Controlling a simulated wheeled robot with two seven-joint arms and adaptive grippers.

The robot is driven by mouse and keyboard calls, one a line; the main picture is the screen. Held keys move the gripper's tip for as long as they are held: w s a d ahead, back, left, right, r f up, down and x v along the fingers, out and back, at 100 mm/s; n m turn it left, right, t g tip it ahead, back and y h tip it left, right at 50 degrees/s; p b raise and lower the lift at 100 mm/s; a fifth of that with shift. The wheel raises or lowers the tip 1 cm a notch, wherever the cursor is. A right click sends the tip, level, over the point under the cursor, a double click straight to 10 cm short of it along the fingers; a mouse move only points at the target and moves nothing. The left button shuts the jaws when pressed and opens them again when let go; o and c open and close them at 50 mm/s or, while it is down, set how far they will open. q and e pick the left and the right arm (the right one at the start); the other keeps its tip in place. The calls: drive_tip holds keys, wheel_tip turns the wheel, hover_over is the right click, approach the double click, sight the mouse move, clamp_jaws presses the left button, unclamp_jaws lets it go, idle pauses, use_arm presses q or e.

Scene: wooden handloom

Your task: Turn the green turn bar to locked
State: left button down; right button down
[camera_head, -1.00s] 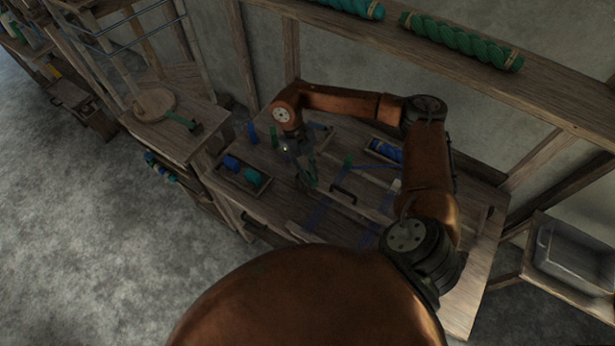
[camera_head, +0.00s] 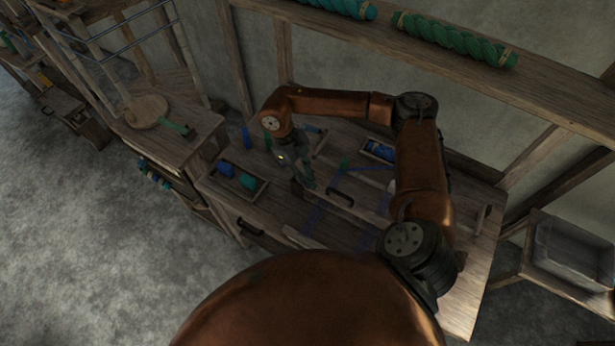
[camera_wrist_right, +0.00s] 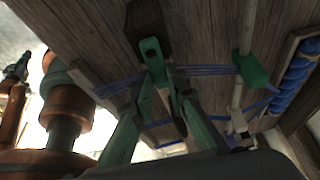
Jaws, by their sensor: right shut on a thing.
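The green turn bar (camera_wrist_right: 153,55) shows in the right wrist view, with a hole near its end and a dark block behind it. My right gripper (camera_wrist_right: 163,82) is shut on it, with its green and grey fingers on either side. In the head view my right gripper (camera_head: 307,180) is low over the bench top, and the bar is too small and dark there to tell from the fingers.
A green block (camera_head: 345,163) sits on a rod beside blue cords, also in the wrist view (camera_wrist_right: 251,70). A tray (camera_head: 230,186) of blue and teal spools stands left of the gripper. A dark handle (camera_head: 340,198) is just right of it. A blue roll (camera_head: 380,150) lies behind.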

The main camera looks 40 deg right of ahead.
drive_tip(key=c, duration=1.9)
unclamp_jaws()
drive_tip(key=shift+w, duration=0.1)
drive_tip(key=v, duration=1.2)
drive_tip(key=shift+r, duration=0.1)
